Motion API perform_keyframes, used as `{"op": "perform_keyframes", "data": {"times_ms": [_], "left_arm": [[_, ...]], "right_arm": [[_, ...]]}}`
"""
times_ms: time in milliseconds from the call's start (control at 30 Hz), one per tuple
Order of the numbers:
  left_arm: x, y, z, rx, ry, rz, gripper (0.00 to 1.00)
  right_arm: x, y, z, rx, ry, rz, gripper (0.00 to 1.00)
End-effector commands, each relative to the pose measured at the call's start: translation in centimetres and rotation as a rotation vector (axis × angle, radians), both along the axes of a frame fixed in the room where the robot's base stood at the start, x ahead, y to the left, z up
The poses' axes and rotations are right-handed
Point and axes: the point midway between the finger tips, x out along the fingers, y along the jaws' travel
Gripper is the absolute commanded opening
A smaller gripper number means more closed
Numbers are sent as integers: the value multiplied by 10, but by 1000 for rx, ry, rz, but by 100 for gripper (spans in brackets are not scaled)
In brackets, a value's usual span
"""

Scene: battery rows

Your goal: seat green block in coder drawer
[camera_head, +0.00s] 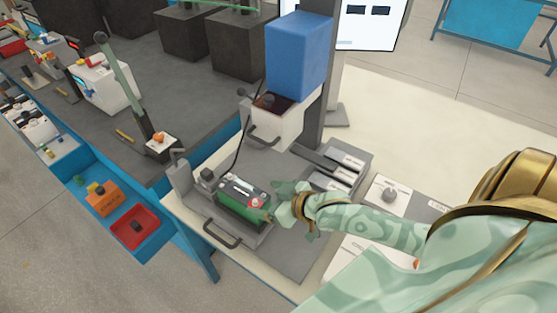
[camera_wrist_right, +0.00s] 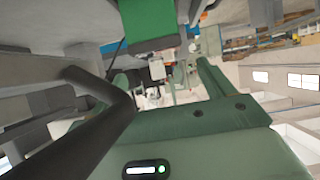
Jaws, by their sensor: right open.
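The green block (camera_head: 240,209) has a grey and white top with a red mark at its right end. It sits upright in a grey drawer (camera_head: 250,240) with a dark handle at its front; I cannot tell whether it is fully seated. My right gripper (camera_head: 276,204) is at the block's right end, open, and hides part of that end. I cannot tell if it touches. In the right wrist view the open green fingers (camera_wrist_right: 162,80) have no block between them, and the green block (camera_wrist_right: 149,22) shows at the top. My left gripper is out of view.
A white box with a handle (camera_head: 276,125) and a blue block (camera_head: 296,48) on top stands behind. A red bin (camera_head: 135,228) sits lower left.

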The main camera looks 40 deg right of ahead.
Motion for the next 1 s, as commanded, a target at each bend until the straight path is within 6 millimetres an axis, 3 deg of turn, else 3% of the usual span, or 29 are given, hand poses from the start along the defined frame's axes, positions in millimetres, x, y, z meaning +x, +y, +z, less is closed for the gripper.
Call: {"op": "perform_keyframes", "data": {"times_ms": [100,300,1000], "left_arm": [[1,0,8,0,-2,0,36],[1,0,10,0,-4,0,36],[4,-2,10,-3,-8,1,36]], "right_arm": [[-21,-6,13,1,2,0,81],[-36,-12,21,1,0,0,81],[-38,-13,21,2,1,0,81]]}}
